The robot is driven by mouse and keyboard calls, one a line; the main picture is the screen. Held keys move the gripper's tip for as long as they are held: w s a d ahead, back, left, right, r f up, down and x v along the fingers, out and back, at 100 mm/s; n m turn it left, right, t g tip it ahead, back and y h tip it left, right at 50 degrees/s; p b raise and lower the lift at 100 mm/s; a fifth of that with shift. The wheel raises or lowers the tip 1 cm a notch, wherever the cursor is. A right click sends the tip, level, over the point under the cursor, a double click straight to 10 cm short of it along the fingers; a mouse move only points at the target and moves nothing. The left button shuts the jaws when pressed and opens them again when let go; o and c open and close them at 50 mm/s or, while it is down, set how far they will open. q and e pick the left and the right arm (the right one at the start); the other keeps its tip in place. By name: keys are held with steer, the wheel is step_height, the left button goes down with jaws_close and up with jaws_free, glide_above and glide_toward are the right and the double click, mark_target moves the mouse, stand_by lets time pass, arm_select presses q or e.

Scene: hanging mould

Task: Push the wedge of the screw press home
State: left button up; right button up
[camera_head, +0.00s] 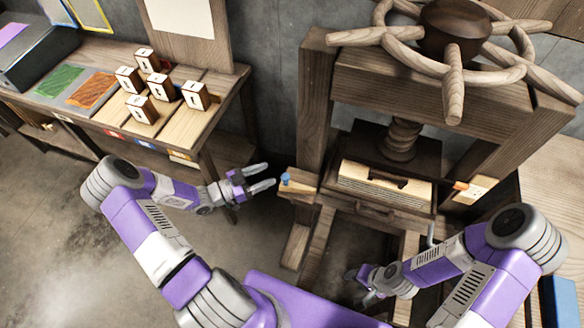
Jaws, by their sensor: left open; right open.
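The screw press (310,110) stands at the right, with a wooden spoked wheel (452,80) on top and a screw (402,138) beneath it. A light wooden piece (301,187) with a blue knob (286,179) juts from the press's left side; it looks like the wedge. How deep it sits is hard to tell. My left gripper (270,176) is open and empty, just left of the blue knob, with a small gap in the picture. My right gripper (358,287) is open, low in front of the press, away from the wedge.
A pale block with an orange part (462,186) is at the press's right side. A layered stack (385,184) lies under the screw. At the left, a workbench (195,125) holds several marked wooden cubes (160,86) and coloured pads (92,90). Floor between bench and press is clear.

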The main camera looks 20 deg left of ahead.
arm_select(q)
steer(key=b, duration=0.6)
glide_toward(285, 176)
steer(key=x, duration=0.3)
steer(key=shift+f+b+x, duration=0.1)
steer(key=shift+b+x, duration=0.3)
steer(key=shift+x, duration=1.4)
steer(key=shift+f+b+x, duration=0.15)
steer(key=shift+b+x, duration=0.25)
steer(key=shift+x, duration=1.35)
jaws_close()
